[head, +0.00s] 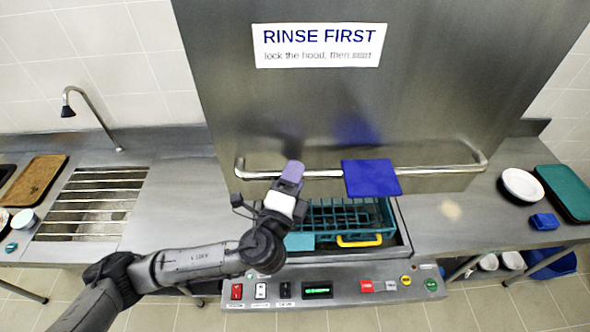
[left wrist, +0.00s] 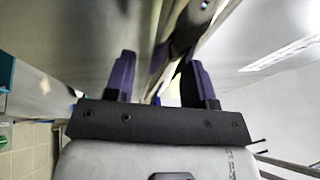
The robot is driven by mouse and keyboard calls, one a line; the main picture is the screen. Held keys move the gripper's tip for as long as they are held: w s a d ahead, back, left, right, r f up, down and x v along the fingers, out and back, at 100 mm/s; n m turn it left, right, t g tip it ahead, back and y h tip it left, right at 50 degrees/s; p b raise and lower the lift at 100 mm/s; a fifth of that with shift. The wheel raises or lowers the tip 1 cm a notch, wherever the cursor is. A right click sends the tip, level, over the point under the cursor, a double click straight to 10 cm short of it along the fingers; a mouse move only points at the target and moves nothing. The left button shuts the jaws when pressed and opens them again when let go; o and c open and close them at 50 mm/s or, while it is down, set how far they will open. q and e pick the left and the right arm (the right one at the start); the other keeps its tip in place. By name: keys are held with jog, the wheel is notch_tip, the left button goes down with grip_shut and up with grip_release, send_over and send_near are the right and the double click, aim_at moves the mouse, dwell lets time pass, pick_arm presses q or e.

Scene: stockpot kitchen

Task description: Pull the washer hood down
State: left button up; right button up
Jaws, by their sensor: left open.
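The washer hood (head: 430,95) is a large steel box standing raised above the wash bay, with a "RINSE FIRST" sign on its front. A steel bar handle (head: 440,169) runs across its lower front. My left gripper (head: 293,170) is at the left part of this handle, with its purple fingers over the bar. In the left wrist view the fingers (left wrist: 160,78) are spread apart, with a shiny strip, seemingly the bar, between them. I cannot tell if they touch it. My right gripper is not in view.
A blue square (head: 371,178) is on the handle's middle. Under the hood sits a teal rack (head: 345,217) with a yellow handle. A control panel (head: 340,288) runs along the front. A sink with a tap (head: 95,115) is left; a white bowl (head: 522,184) and green tray (head: 568,192) are right.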

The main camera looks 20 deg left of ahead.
pick_arm(q)
jog(key=shift+w, duration=0.35)
grip_shut()
dwell(0.3)
